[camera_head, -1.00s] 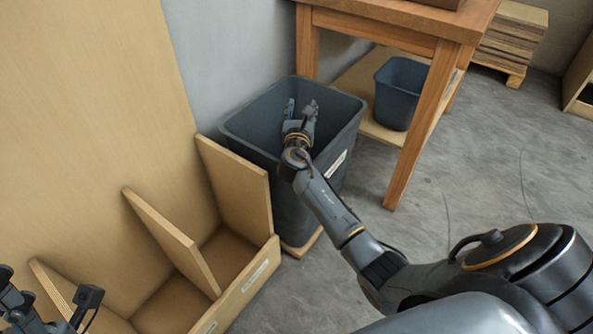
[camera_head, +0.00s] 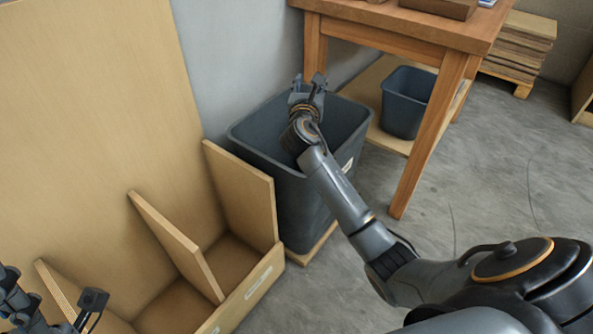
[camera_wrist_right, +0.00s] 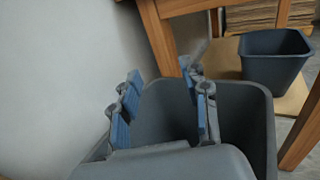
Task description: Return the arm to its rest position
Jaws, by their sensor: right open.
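My right gripper (camera_head: 308,84) is open and empty over the far rim of a large dark grey bin (camera_head: 290,205) in the head view. In the right wrist view, the right gripper's two blue-padded fingers (camera_wrist_right: 160,105) stand wide apart with nothing between them. The bin's inner wall (camera_wrist_right: 240,110) shows behind and below them. My right arm reaches in from the lower right. Part of my left arm shows at the lower left edge of the head view, but its fingers cannot be made out.
A wooden table (camera_head: 440,65) stands beyond the bin, with a smaller grey bin (camera_head: 405,105) on its lower shelf. A wooden divided rack (camera_head: 250,285) stands left of the large bin. Stacked boards (camera_head: 520,50) lie at the back right. The concrete floor (camera_head: 500,180) at right is clear.

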